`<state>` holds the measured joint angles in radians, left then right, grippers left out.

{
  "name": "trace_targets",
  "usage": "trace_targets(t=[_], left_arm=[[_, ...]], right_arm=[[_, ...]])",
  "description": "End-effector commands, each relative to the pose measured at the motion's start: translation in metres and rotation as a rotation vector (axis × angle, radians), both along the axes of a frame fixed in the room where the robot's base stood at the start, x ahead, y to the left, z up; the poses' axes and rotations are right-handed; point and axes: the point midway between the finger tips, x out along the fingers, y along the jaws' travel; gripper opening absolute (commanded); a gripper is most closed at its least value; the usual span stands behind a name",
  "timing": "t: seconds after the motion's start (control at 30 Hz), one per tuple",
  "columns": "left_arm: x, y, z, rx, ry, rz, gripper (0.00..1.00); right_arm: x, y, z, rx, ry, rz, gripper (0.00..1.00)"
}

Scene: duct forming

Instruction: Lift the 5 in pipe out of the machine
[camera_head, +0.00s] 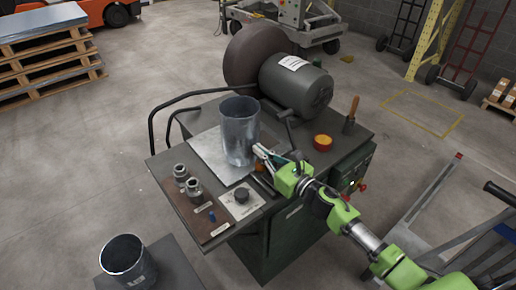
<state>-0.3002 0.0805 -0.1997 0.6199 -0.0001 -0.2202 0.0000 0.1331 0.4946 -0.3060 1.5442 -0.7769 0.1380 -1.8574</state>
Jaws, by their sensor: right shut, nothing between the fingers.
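A grey metal pipe (238,138) stands upright, open end up, on a pale metal plate (208,150) on top of the dark green machine (285,225). A second metal pipe (130,262) stands upright on a dark stand at the lower left, with a pale marking on its side. I cannot read a size on either pipe. My right gripper (262,153) comes in from the right, shut and empty, with its fingertips beside the lower right side of the pipe on the machine. I cannot tell if they touch it. My left gripper is not in view.
A motor (297,85) and large round wheel (252,52) stand behind the pipe. A red-yellow button (322,142) is right of the gripper. A cart (470,250) stands at the lower right.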

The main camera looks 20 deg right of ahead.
Motion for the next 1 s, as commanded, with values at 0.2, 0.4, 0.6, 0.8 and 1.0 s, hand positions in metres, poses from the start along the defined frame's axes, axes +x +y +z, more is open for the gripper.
trace_targets(t=[0.2,0.4,0.6,0.8,1.0], left_arm=[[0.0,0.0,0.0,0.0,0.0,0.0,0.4],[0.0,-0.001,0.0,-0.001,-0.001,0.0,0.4],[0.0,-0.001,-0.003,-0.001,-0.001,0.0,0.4],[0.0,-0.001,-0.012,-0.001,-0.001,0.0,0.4],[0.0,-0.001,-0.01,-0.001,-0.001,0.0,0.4]], right_arm=[[0.012,0.005,0.0,0.001,0.0,0.0,0.0],[0.013,0.005,-0.001,0.001,0.0,0.0,0.0],[0.015,0.007,-0.001,0.0,-0.001,0.0,0.0],[0.031,0.013,-0.001,-0.001,-0.001,0.0,0.0],[0.032,0.013,0.0,0.001,0.0,-0.001,0.0]])
